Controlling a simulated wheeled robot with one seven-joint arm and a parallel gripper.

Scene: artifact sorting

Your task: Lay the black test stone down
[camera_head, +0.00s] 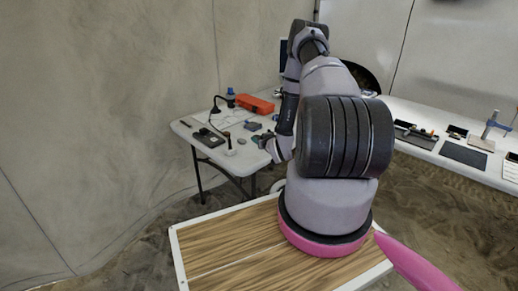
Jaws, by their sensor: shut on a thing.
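My gripper (262,141) is at the front right edge of the left white table (185,127), low over its top. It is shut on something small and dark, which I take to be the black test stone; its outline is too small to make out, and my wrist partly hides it. I cannot tell whether it touches the tabletop.
On the left table are a dark flat tray (209,138), a black lamp (215,108), an orange case (254,104), a blue bottle (230,94) and several small items. A right table (408,108) holds dark mats and tools. My arm hides the area between.

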